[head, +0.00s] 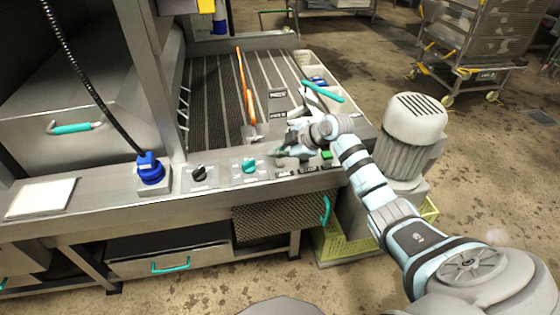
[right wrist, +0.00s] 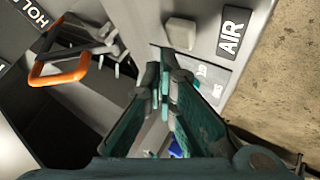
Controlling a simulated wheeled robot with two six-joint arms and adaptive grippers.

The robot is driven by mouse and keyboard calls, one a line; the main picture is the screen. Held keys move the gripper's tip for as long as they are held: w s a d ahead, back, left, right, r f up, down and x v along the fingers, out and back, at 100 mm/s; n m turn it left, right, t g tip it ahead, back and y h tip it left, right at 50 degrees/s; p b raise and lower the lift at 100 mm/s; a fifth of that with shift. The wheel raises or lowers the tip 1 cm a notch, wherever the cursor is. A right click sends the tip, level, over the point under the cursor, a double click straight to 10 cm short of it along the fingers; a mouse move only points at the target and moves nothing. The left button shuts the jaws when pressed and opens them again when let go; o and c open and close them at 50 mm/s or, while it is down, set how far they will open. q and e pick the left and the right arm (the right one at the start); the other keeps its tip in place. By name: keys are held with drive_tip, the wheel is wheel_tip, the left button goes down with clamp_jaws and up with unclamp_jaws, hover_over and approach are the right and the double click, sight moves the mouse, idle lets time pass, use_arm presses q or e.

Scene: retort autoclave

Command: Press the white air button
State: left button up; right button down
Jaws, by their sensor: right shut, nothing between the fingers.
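The white air button (right wrist: 181,33) is a pale rounded block in the right wrist view, beside the black AIR label (right wrist: 230,35). My right gripper (right wrist: 164,78) is shut and empty, with its fingertips a little below the button in that picture. I cannot tell whether they touch the panel. In the head view my right gripper (head: 284,152) is over the front control panel, and I cannot make out the white button there. My left gripper is not in view.
A green button (head: 326,154), a black knob (head: 199,173) and a teal knob (head: 249,166) sit on the same panel. A blue fitting (head: 150,169) stands further left. An orange-handled tool (head: 242,85) lies on the grating behind. A grey motor (head: 412,130) stands to the right.

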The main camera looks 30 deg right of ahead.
sight(279, 163)
drive_tip(key=shift+f, duration=0.15)
drive_tip(key=shift+f, duration=0.25)
drive_tip(key=shift+f, duration=0.6)
idle(0.8)
drive_tip(key=shift+r, duration=0.1)
drive_tip(key=shift+r+p, duration=0.9)
drive_tip(key=shift+p, duration=0.45)
wheel_tip(279, 163, up, 5)
drive_tip(key=p, duration=0.6)
drive_tip(key=shift+r, duration=0.1)
